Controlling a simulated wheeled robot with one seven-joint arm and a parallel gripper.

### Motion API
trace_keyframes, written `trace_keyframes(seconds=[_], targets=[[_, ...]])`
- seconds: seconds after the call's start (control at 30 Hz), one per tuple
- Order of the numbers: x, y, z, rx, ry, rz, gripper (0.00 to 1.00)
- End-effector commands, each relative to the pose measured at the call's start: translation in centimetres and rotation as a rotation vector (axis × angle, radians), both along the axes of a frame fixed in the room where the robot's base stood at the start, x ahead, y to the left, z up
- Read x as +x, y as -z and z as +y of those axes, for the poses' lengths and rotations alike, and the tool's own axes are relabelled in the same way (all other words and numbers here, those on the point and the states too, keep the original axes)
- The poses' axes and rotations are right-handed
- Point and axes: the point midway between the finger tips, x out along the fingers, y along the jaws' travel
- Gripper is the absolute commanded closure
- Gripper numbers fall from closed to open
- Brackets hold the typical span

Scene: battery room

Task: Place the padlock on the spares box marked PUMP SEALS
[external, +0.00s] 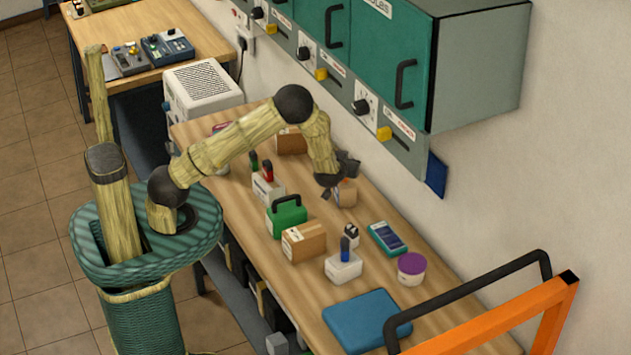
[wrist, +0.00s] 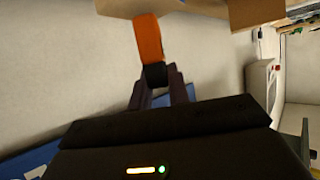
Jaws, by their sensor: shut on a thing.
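My gripper (wrist: 160,76) is shut on an orange padlock (wrist: 148,36) with a dark lower part, seen at its fingertips in the wrist view. In the external view my gripper (external: 334,188) is low over the far side of the bench, at a small tan box (external: 346,194). The padlock is mostly hidden there. Brown cardboard (wrist: 240,12) shows just beyond the padlock in the wrist view; I cannot tell whether they touch. A cardboard box (external: 305,243) with a white label stands nearer the front, and another (external: 291,142) is behind my arm. No label is readable as PUMP SEALS.
The wooden bench (external: 250,230) also holds a green case (external: 287,217), a white holder (external: 343,267), a teal meter (external: 387,238), a purple-lidded tub (external: 411,268) and a blue folder (external: 365,319). Green wall cabinets (external: 380,60) overhang the back. An orange rail (external: 500,318) is at lower right.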

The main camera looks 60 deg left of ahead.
Motion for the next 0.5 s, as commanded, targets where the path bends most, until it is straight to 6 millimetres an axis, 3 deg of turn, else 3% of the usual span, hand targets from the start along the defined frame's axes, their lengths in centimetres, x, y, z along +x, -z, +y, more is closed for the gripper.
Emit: trace_keyframes(seconds=[0.47,0.5], targets=[[-0.01,1.13,0.04,0.000,0.000,-0.001,1.00],[-0.02,1.05,0.04,0.000,0.000,-0.001,0.76]])
